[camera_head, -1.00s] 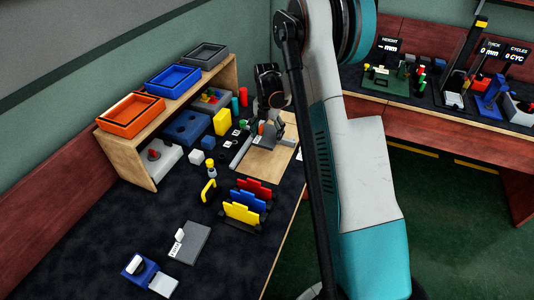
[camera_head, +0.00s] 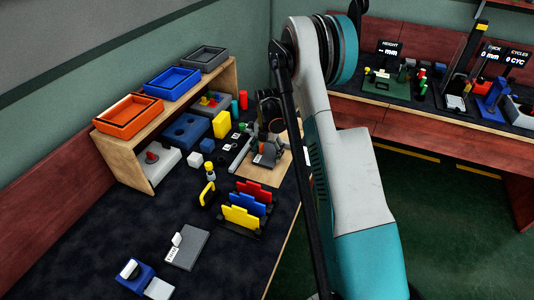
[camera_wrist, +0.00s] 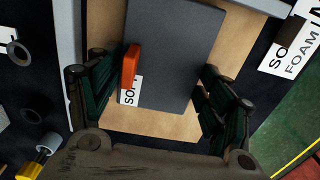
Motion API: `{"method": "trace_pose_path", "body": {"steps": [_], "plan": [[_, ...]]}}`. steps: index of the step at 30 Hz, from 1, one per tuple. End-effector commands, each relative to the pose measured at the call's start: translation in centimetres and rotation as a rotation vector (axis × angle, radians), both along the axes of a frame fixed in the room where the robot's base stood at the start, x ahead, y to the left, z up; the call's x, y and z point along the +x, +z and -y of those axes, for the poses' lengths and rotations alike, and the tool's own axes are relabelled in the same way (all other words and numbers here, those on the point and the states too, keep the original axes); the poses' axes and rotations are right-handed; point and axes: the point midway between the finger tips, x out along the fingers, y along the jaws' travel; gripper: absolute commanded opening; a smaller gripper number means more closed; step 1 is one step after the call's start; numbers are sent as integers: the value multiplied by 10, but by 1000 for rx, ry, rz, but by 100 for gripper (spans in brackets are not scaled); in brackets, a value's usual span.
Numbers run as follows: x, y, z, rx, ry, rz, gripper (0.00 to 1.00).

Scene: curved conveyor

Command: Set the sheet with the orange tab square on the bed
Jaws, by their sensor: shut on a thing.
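The sheet (camera_wrist: 175,55) is a dark grey flat panel with an orange tab (camera_wrist: 130,66) and a white label (camera_wrist: 131,90) along its left edge. In the head view the sheet (camera_head: 270,152) is over the pale wooden bed (camera_head: 284,166), partly hidden by my gripper (camera_head: 266,135). The bed (camera_wrist: 155,124) shows around the sheet in the wrist view. The sheet looks slightly tilted against the bed's edges; whether it touches is unclear.
A grey rail (camera_wrist: 68,45) runs along the bed's left side in the wrist view. Red, blue and yellow panels stand in a rack (camera_head: 248,205) in front. A wooden shelf with trays (camera_head: 129,114) is at left.

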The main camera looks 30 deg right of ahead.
Motion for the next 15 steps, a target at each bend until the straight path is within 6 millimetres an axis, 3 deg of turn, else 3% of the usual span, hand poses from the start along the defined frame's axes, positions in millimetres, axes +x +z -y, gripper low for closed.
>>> {"method": "trace_pose_path", "body": {"steps": [2, 3, 6, 15], "plan": [[0, -3, 0, 0, 0, 0, 58], [0, -4, 0, 0, 0, 0, 75], [0, -3, 0, 0, 0, 0, 93], [0, -3, 0, 0, 0, 0, 93]]}}
